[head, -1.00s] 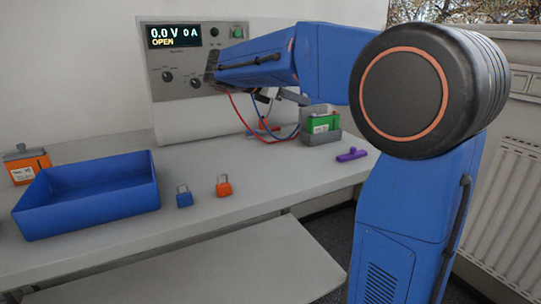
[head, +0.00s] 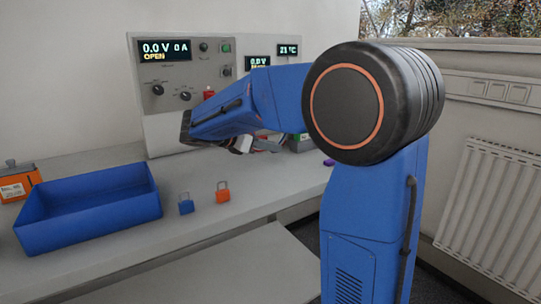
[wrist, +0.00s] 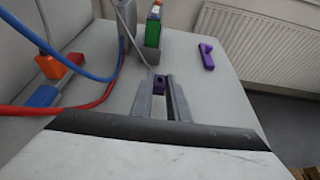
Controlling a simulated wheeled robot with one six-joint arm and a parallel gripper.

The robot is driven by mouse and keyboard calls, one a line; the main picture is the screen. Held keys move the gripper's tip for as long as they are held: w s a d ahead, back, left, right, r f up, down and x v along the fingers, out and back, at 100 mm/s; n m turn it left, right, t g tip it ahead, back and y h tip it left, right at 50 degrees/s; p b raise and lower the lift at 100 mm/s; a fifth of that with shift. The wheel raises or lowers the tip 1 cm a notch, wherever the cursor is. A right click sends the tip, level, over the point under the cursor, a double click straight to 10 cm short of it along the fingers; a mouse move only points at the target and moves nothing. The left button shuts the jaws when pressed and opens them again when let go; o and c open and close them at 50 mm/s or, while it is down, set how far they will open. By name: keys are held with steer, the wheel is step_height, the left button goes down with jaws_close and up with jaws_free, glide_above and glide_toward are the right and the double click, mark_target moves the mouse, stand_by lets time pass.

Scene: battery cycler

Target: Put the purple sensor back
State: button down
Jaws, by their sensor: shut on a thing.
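My gripper (wrist: 160,92) is shut on a small purple piece (wrist: 160,82) with a dark hole, which looks like the purple sensor. A thin grey cable seems to run up from it. The fingers point toward the grey holder with the green cell (wrist: 153,27), a little beyond them. A second purple piece (wrist: 206,55), long with a short side arm, lies on the bench right of the holder. In the head view its tip (head: 329,162) shows beside my arm. My arm hides most of the gripper and the held piece there.
Blue and red cables (wrist: 75,62) loop close on the left of the gripper, near orange and blue connectors. A blue tray (head: 90,212), a blue padlock (head: 186,204) and an orange padlock (head: 223,192) stand on the bench. A display (head: 288,49) reads 21 °C.

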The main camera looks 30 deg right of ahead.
steer(key=shift+f, duration=1.4)
steer(key=shift+f, duration=0.1)
steer(key=c, duration=1.7)
jaws_free()
steer(key=shift+a+r, duration=0.15)
steer(key=shift+r, duration=0.05)
steer(key=v, duration=1)
steer(key=shift+a, duration=0.3)
steer(key=shift+s+a+r, duration=0.1)
steer(key=shift+a+r, duration=0.15)
steer(key=shift+a, duration=0.25)
